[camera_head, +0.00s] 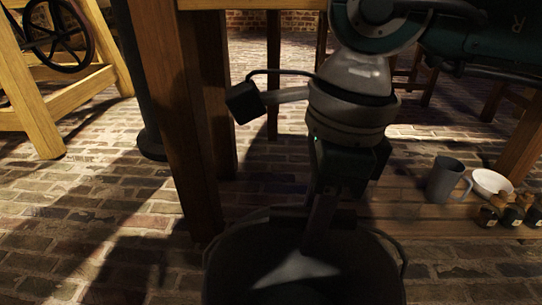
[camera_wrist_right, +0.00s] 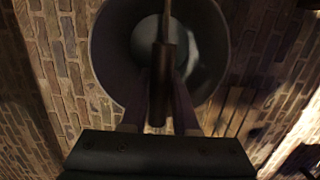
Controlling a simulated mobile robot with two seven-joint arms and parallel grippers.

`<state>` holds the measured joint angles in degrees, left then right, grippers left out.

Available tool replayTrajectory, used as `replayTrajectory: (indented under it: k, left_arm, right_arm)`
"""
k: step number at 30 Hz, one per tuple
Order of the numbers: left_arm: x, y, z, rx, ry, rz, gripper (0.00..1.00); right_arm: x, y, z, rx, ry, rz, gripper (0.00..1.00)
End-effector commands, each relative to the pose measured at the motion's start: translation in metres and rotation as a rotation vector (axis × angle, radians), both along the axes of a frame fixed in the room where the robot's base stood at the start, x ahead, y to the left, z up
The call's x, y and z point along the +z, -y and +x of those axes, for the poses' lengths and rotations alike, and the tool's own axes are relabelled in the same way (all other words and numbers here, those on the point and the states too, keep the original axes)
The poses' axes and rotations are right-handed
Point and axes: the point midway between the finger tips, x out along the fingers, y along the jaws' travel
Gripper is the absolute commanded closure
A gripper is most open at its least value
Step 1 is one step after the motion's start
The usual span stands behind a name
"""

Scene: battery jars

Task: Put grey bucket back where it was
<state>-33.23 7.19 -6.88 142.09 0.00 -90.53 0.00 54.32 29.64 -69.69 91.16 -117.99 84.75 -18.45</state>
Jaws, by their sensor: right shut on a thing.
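The grey bucket (camera_head: 235,265) is at the bottom centre of the head view, dark and open at the top, with its lower part cut off by the frame. My right gripper (camera_head: 319,225) reaches down over it from above. In the right wrist view the bucket (camera_wrist_right: 108,60) is seen from above, with its round mouth facing the camera. There my right gripper (camera_wrist_right: 160,100) is shut on the bucket's handle grip (camera_wrist_right: 164,75), which lies between the fingers. I cannot tell whether the bucket touches the floor. My left gripper is not in view.
A wooden table leg (camera_head: 180,130) stands close left of the bucket. On a low wooden shelf (camera_head: 400,218) at right are a grey mug (camera_head: 441,180), a white bowl (camera_head: 491,184) and several small bottles (camera_head: 512,212). Brick floor (camera_head: 90,225) is open at left.

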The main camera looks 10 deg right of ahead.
Motion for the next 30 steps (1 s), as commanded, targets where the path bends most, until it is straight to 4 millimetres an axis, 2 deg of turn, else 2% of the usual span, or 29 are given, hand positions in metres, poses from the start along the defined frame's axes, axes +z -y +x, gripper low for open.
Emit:
replayTrajectory:
  k: [1, 8, 9, 16, 25, 30]
  left_arm:
    - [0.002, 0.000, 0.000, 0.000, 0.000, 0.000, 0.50]
    - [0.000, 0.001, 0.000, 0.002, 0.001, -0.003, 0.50]
    - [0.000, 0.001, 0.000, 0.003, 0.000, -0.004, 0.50]
    - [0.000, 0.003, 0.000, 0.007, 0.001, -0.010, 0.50]
    - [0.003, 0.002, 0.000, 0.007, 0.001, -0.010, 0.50]
    - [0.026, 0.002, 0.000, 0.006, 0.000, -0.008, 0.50]
  right_arm:
    - [0.005, -0.002, 0.003, 0.000, 0.009, 0.007, 1.00]
    - [0.002, -0.001, 0.003, 0.000, 0.009, 0.007, 1.00]
    - [-0.001, 0.000, 0.000, -0.001, 0.001, 0.000, 0.68]
    - [-0.001, 0.000, 0.000, -0.001, 0.001, 0.000, 0.42]
    - [0.003, 0.000, 0.000, -0.001, 0.001, 0.000, 0.42]
    - [0.032, 0.004, 0.000, -0.002, 0.002, -0.002, 0.42]
